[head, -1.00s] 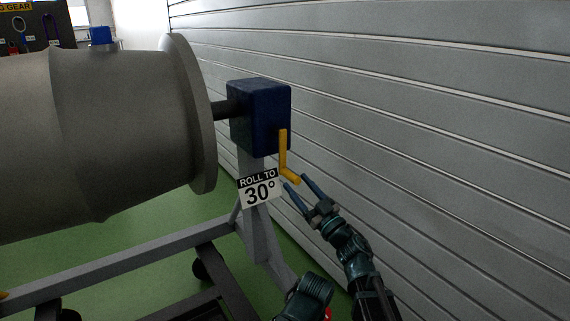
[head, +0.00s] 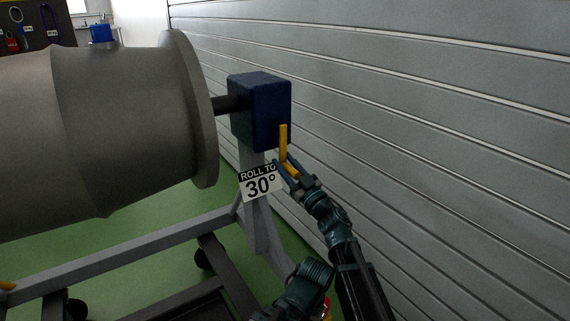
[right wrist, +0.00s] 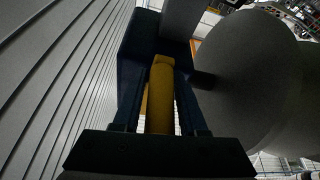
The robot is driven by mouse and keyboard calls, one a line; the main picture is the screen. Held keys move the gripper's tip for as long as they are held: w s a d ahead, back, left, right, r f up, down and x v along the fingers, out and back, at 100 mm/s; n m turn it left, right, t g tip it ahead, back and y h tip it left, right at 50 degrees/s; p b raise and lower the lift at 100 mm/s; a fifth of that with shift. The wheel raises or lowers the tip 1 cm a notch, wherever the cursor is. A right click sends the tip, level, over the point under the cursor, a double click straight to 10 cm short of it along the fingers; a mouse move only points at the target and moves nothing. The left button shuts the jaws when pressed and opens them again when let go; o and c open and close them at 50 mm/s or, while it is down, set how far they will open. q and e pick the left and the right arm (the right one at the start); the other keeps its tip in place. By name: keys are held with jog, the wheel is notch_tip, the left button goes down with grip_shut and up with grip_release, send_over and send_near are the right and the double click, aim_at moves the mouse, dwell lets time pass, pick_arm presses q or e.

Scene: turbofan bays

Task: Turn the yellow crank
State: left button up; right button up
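The yellow crank (head: 283,142) is on the near face of the dark blue gearbox (head: 262,110). Its arm points up from the corner where the handle joins, and its handle sticks out towards me. My right gripper (head: 285,167) is at the handle with one finger on each side. In the right wrist view the handle (right wrist: 160,95) lies between the two fingers (right wrist: 162,108); they are apart, with narrow dark gaps beside it. I cannot see firm contact. The sign "ROLL TO 30°" (head: 261,183) is just below, partly behind the gripper. My left gripper is not in view.
A large grey engine casing (head: 110,125) is on the left, joined to the gearbox by a shaft. A grey stand frame (head: 150,245) with casters runs below. A grey slatted wall (head: 430,120) stands close on the right. Green floor shows beneath.

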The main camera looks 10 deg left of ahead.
grip_shut()
jog(key=shift+s+a, duration=0.15)
jog(key=shift+s, duration=0.05)
dwell(0.9)
